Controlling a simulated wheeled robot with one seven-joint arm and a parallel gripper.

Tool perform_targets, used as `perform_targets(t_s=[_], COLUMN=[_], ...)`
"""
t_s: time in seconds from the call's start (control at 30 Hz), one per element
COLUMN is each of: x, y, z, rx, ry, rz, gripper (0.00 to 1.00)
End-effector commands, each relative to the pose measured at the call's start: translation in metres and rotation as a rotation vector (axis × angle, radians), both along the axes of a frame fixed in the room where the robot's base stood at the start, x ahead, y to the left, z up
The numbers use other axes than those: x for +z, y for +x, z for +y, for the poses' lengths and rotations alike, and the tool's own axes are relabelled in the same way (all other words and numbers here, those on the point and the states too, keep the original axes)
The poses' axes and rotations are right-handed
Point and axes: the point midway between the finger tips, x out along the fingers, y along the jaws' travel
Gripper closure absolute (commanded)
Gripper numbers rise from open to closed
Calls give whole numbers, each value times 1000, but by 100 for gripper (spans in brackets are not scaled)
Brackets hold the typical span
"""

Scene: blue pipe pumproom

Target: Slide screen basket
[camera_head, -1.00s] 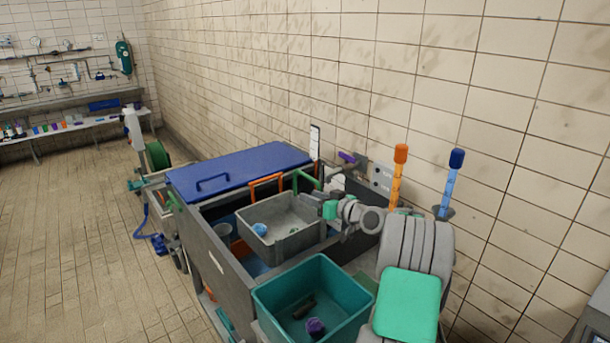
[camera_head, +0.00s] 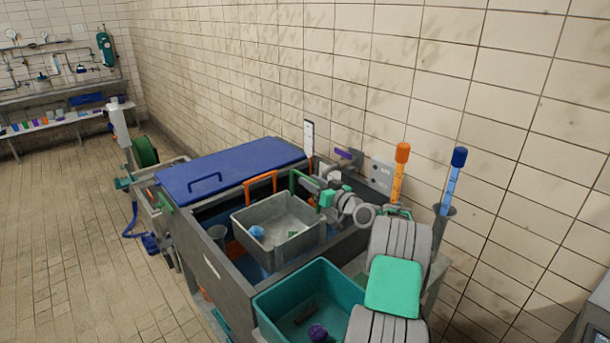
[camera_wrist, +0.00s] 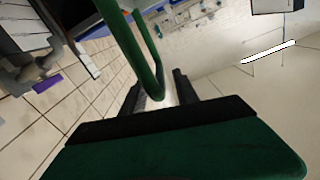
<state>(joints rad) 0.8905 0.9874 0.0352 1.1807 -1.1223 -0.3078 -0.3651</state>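The grey screen basket (camera_head: 285,246) sits in the open part of the tank, with an orange handle (camera_head: 260,180) at its far left and a green handle (camera_head: 293,184) at its far right. A blue ball (camera_head: 257,232) lies inside it. My gripper (camera_head: 313,184) is at the green handle. In the wrist view the green handle (camera_wrist: 150,60) runs down between the two dark fingers of my gripper (camera_wrist: 160,92). The fingers are apart, with some gap beside the bar. I cannot tell whether either finger touches it.
A blue lid (camera_head: 235,168) covers the far part of the tank (camera_head: 222,280). A teal bin (camera_head: 285,300) with a purple item (camera_head: 317,332) stands at the near end. Orange (camera_head: 399,175) and blue (camera_head: 453,185) capped tubes stand upright at right. The floor at left is clear.

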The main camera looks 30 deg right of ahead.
Motion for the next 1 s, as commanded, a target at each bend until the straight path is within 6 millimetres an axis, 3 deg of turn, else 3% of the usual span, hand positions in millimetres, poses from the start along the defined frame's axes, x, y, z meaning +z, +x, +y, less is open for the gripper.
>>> perform_targets(t_s=[0.2,0.47,0.9,1.0], x=[1,0,0,0], y=[28,30,30,30], z=[3,2,3,3], rx=[-2,-3,-3,-2], ry=[-1,0,0,0], rz=[-1,0,0,0], gripper=[64,64,100,100])
